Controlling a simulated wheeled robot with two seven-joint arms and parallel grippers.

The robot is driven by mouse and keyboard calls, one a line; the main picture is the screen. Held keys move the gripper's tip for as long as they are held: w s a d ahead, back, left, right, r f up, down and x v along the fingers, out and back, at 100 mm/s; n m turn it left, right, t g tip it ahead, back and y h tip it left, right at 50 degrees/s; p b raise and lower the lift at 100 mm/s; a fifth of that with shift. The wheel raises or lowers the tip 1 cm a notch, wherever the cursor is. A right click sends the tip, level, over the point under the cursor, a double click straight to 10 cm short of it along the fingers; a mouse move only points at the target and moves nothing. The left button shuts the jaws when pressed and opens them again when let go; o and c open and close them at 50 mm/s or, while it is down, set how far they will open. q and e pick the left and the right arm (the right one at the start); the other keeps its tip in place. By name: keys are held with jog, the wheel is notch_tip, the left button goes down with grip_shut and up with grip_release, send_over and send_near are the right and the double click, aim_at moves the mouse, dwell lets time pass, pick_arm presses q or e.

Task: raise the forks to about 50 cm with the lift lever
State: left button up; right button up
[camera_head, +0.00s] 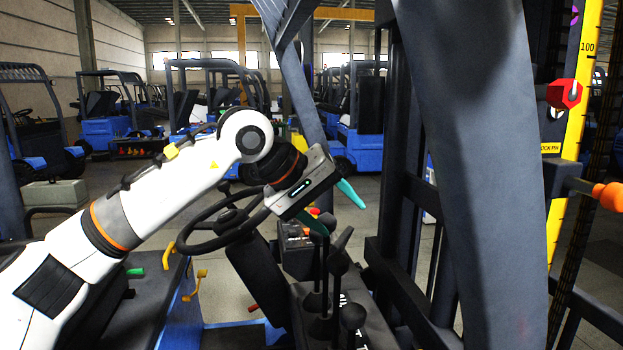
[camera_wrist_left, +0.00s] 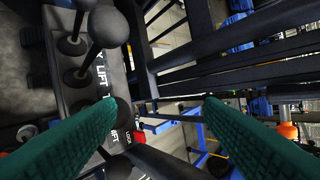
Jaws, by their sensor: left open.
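My left gripper (camera_head: 344,219) is open and empty, its green fingers spread just above a row of black levers. In the left wrist view the gripper (camera_wrist_left: 160,105) has a gap between its fingers, with no lever visibly gripped. A round black lever knob (camera_wrist_left: 108,26) stands by white lettering that reads LIFT, at the upper left. Another dark knob is partly hidden behind the left finger. In the head view the ball-topped levers (camera_head: 338,262) stand below the fingers. Which one is the lift lever is unclear there. I cannot make out the forks. My right gripper is not in view.
A yellow height scale (camera_head: 592,45) marked 100 stands at the right. A thick dark post (camera_head: 480,150) blocks part of the view. A steering wheel (camera_head: 215,235) lies below my left arm.

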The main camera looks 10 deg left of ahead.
aim_at(323, 218)
pick_arm(q)
jog(key=w+a+r+t+y, duration=0.1)
jog(key=w+a+r+y, duration=0.1)
jog(key=a+r+y, duration=0.3)
jog(key=shift+h, duration=0.8)
jog(key=x, duration=0.3)
jog(key=a+b+x, duration=0.1)
jog(key=x, duration=0.3)
jog(key=f+b+x, duration=0.1)
jog(key=x, duration=0.2)
jog(key=shift+s+a+f, duration=0.15)
jog(key=shift+x, duration=0.8)
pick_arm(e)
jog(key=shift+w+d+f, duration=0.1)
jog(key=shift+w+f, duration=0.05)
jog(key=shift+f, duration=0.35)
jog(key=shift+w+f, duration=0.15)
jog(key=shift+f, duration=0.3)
pick_arm(q)
jog(key=c, duration=0.8)
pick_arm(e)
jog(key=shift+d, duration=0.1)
